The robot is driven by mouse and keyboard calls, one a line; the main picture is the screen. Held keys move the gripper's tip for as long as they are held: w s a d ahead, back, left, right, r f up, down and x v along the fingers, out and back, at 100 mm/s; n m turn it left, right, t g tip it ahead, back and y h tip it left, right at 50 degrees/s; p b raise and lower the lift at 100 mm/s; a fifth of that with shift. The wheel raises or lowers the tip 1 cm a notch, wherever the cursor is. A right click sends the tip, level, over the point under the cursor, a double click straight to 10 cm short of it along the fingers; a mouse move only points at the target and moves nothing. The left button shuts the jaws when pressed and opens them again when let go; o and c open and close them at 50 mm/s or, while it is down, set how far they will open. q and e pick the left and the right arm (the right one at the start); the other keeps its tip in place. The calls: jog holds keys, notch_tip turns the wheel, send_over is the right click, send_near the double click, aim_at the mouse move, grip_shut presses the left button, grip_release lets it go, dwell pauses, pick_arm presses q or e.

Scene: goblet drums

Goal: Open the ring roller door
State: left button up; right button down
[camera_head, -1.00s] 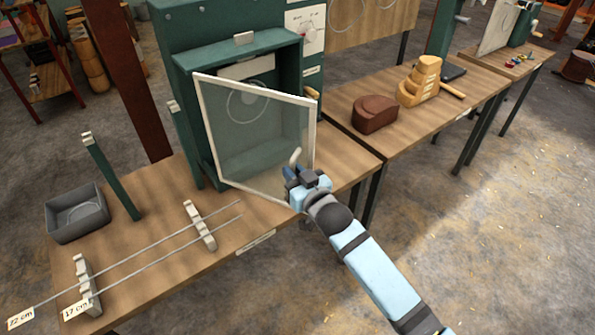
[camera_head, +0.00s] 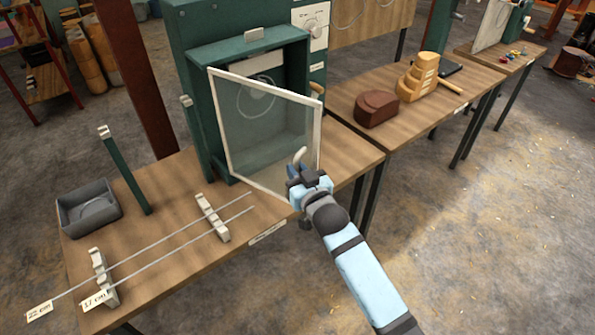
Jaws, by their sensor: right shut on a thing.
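The ring roller door (camera_head: 262,140) is a glass pane in a pale frame on the green machine cabinet (camera_head: 193,70). It stands ajar, its right edge swung out towards me and the cabinet's recess showing behind it. A pale curved handle (camera_head: 299,156) sits at the door's lower right. My right gripper (camera_head: 301,175) is at this handle and shut on it; its fingertips are small and partly hidden by the gripper's body. My left gripper is not in view.
On the same table are a grey tray (camera_head: 75,222), a green post (camera_head: 125,175) and two long rods (camera_head: 165,240) on pale supports. A brown block (camera_head: 376,109) and a stepped wooden piece (camera_head: 418,78) stand on the table to the right.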

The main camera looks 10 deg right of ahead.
jog(key=shift+r, duration=0.1)
jog(key=c, duration=1.1)
grip_release()
jog(key=shift+c, duration=0.2)
jog(key=shift+s, duration=0.1)
jog(key=b+v, duration=0.2)
jog(key=v, duration=1.1)
jog(key=shift+s, duration=0.3)
jog(key=shift+d, duration=0.1)
